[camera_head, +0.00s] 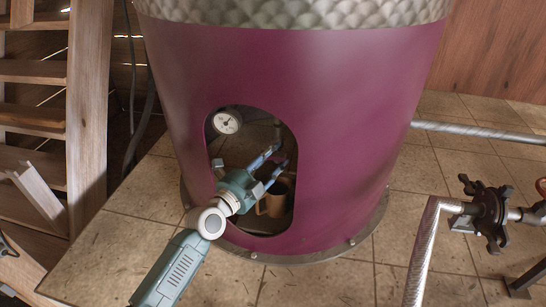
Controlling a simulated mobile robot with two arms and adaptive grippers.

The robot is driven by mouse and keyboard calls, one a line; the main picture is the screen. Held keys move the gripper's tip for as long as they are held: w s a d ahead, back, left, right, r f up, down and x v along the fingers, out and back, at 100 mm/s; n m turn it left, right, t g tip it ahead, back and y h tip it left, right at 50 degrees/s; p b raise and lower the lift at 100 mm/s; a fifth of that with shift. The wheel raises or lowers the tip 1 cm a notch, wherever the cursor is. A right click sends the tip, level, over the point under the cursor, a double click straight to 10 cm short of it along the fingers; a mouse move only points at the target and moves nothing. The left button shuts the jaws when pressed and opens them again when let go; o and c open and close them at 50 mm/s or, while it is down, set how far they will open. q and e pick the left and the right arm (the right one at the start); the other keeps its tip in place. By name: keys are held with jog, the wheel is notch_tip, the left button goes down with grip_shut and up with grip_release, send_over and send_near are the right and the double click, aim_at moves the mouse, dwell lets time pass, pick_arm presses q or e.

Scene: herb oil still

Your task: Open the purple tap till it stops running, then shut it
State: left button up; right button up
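The large purple still (345,130) has an oval opening low in its front. My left gripper (281,154) reaches into the opening from the lower left. Its two blue fingers are apart, with no object clearly seen between them. A dim, small fitting (278,131) shows just above the fingertips; I cannot tell whether it is the tap or whether the fingers touch it. A brown mug (273,203) stands inside the opening, partly behind the gripper. No running liquid can be made out. My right gripper is not in view.
A round gauge (227,121) sits at the opening's upper left. A black valve (491,213) on a silver pipe (424,250) stands at the right. Wooden steps (35,125) are at the left. The tiled floor (325,284) in front of the still is clear.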

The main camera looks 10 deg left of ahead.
pick_arm(q)
jog(key=shift+c, duration=0.2)
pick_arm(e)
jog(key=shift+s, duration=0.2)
pick_arm(q)
grip_shut()
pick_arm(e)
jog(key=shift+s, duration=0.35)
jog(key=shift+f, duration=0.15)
